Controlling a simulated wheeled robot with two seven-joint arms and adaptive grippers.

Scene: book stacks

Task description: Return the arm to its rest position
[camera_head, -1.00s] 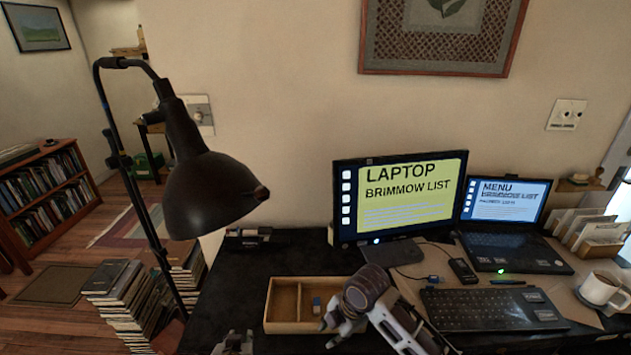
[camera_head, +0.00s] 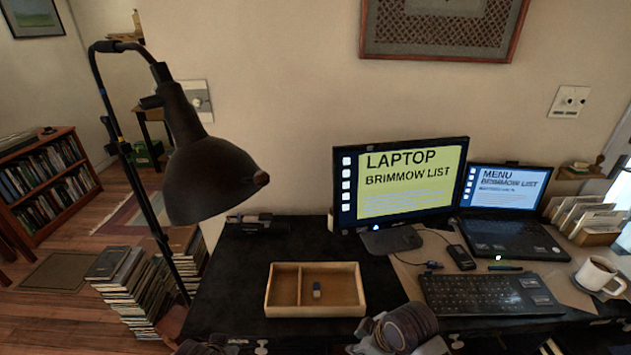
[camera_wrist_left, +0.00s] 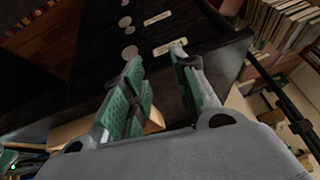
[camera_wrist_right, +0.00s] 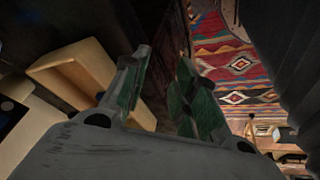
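My left gripper (camera_wrist_left: 157,56) is open and empty in the left wrist view, its green-padded fingers apart beside the dark desk front with its pale labels. My right gripper (camera_wrist_right: 163,57) is open and empty in the right wrist view, with a light wooden box at its left. Only a bit of my left arm (camera_head: 205,346) shows at the bottom edge. Both sets of fingertips are hidden there.
A black lamp (camera_head: 210,180) stands at left, by book stacks (camera_head: 125,280). Monitor (camera_head: 400,185), laptop (camera_head: 500,238), keyboard (camera_head: 485,294) and mug (camera_head: 596,274) fill the right side.

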